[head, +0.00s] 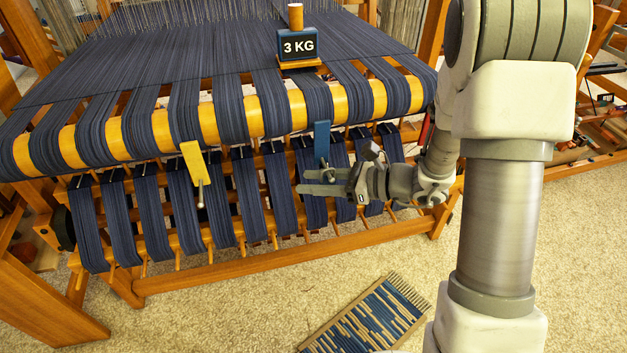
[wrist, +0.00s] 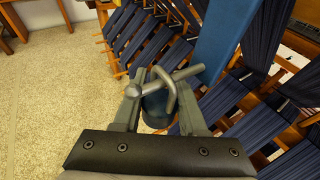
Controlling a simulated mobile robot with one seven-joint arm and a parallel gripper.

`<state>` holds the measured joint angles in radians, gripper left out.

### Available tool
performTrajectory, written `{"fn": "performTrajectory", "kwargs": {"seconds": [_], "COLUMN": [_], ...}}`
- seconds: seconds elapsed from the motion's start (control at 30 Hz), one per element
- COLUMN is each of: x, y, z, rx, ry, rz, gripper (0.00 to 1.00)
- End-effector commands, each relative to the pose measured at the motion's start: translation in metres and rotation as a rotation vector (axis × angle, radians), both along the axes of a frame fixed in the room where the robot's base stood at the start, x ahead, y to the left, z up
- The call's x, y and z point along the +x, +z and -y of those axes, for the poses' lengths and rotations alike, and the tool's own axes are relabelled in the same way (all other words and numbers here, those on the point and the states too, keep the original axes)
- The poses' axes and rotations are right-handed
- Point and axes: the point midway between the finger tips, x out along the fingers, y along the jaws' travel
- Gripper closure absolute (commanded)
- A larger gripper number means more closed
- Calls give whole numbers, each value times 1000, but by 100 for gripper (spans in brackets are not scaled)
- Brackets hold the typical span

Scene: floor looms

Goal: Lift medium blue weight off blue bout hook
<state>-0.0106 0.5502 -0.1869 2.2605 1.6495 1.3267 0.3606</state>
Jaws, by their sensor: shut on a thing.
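In the wrist view the blue weight (wrist: 154,108) is a blue cylinder between the fingers of my gripper (wrist: 165,108), which is shut on it. A curved grey metal hook (wrist: 172,88) rises at its top and crosses the round-ended metal peg (wrist: 190,73) of the blue bout hook. I cannot tell whether hook and peg touch. The bout hook's flat blue strip (wrist: 228,38) stands close beyond; it also hangs at the loom's front beam in the head view (head: 321,141). There my gripper (head: 304,181) points left just below the strip; the weight cannot be made out.
A yellow bout hook (head: 193,160) with a metal peg hangs to the left. A 3 KG block (head: 298,45) stands on the dark blue warp. Warp bundles and wooden bars lie close behind my gripper. A striped woven panel (head: 370,315) lies on the carpet.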

Motion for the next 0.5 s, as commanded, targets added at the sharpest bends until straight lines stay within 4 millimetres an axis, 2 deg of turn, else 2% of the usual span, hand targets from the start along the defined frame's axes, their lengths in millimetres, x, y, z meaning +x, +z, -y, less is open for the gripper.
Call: {"fn": "performTrajectory", "kwargs": {"seconds": [0.2, 0.5], "x": [0, 0], "y": [11, 12], "z": [0, 0], "rx": [1, 2], "ry": [-1, 1], "rz": [1, 3], "gripper": [100, 100]}}
